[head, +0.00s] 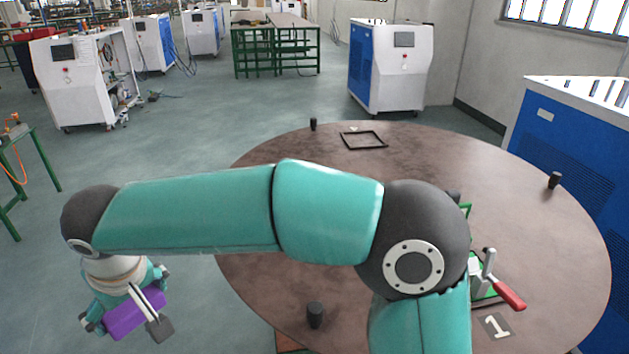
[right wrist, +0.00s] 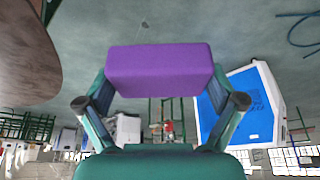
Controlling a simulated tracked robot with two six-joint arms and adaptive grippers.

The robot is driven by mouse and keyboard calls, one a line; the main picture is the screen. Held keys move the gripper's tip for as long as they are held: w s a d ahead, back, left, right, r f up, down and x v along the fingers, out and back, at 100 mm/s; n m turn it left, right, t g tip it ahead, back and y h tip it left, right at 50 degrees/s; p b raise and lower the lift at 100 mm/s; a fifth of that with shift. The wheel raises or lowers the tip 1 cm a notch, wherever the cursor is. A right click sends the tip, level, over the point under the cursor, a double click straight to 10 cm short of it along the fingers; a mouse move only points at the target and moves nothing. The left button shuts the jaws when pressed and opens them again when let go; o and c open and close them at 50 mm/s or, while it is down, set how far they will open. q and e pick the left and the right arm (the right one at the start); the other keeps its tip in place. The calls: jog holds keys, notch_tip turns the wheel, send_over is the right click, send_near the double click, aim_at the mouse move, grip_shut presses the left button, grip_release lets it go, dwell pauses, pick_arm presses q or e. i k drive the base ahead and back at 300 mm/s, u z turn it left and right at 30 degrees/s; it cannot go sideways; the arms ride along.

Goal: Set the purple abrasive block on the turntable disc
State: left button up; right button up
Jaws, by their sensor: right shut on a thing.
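The purple abrasive block (head: 134,314) is at the lower left of the head view, held tilted in the air over the floor, left of the disc and apart from it. My right gripper (head: 128,312) is shut on it, with its fingers on opposite sides. In the right wrist view the block (right wrist: 160,70) spans the gap between the fingers. The turntable disc (head: 270,165) is a large round brown top. My right arm crosses in front of it and hides part of its middle. The disc's edge (right wrist: 35,50) shows at the upper left in the right wrist view. My left gripper is not in view.
The disc carries a black square frame (head: 363,146) at its back, black pegs (head: 315,315) near its rim, a red-handled clamp (head: 508,294) and a "1" plate (head: 495,326). A blue cabinet (head: 570,150) stands close on the right. Bare floor (head: 190,130) lies to the left.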

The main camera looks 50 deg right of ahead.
aim_at(511, 220)
jog(key=z, duration=0.75)
jog(key=i, duration=0.1)
jog(key=u, duration=1.7)
jog(key=k, duration=2.65)
jog(key=z, duration=1.3)
jog(key=i, duration=1.05)
